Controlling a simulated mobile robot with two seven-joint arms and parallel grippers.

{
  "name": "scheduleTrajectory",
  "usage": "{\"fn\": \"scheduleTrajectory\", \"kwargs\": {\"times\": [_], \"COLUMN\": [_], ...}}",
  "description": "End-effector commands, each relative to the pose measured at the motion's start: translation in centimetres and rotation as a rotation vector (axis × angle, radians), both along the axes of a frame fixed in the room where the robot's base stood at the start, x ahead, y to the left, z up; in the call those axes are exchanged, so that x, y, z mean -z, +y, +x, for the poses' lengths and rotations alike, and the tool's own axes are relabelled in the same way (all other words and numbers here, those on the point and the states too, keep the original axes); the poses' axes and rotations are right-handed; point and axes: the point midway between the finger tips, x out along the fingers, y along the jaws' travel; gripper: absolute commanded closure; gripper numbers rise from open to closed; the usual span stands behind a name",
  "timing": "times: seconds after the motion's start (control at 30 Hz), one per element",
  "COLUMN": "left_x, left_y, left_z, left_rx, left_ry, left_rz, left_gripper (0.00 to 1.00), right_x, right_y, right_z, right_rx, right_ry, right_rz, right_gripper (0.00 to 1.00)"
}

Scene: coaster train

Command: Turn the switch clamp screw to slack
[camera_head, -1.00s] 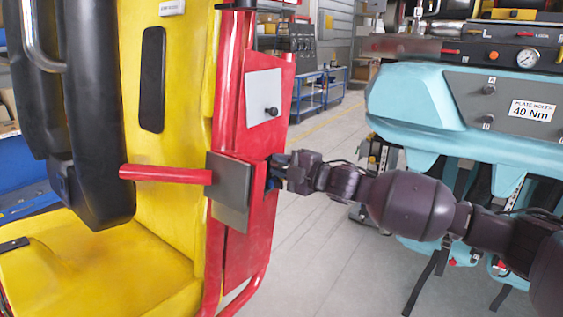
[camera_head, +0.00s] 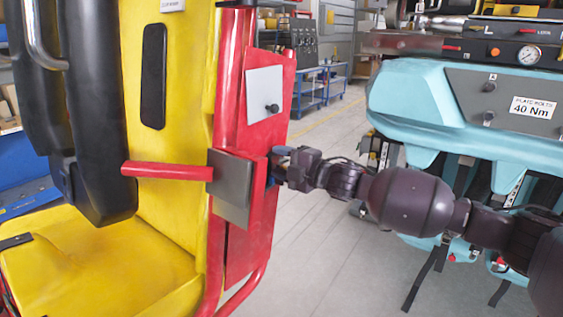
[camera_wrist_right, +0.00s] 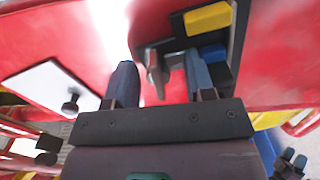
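In the right wrist view, a grey metal winged piece (camera_wrist_right: 156,72), which looks like the switch clamp screw, stands out from a dark recessed box (camera_wrist_right: 238,40) on the red panel. My right gripper (camera_wrist_right: 160,72) is open, with its two blue-grey fingers on either side of the piece. Gaps show between it and both fingers. In the head view, my right gripper (camera_head: 274,166) reaches the red panel (camera_head: 258,215) from the right, beside a grey plate (camera_head: 231,190). The screw is hidden there.
A white plate with a black knob (camera_head: 265,94) sits on the panel above my gripper. A red bar (camera_head: 165,171) and the yellow seat (camera_head: 100,265) are to the left. A light-blue car body (camera_head: 425,95) stands to the right, with open floor between.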

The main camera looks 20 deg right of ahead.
Motion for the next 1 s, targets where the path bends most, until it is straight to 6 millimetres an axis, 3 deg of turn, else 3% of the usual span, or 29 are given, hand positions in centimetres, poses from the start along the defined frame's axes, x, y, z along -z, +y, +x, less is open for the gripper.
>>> {"fn": "scheduleTrajectory", "kwargs": {"times": [0.37, 0.8, 1.0], "left_x": [0.2, 0.1, 0.1], "left_y": [0.1, 0.1, 0.0], "left_z": [-0.5, -0.3, -0.1], "left_rx": [-0.003, -0.001, 0.0], "left_ry": [0.009, 0.005, 0.001], "left_rz": [0.001, 0.001, 0.0], "left_gripper": [0.48, 0.48, 0.48], "right_x": [0.0, 0.0, 0.0], "right_y": [-0.5, -4.9, -6.2], "right_z": [-0.5, -6.1, -7.8], "right_rx": [0.002, 0.002, 0.002], "right_ry": [0.0, 0.0, 0.0], "right_rz": [0.0, -0.002, 0.0], "right_gripper": [0.51, 0.51, 0.51]}}
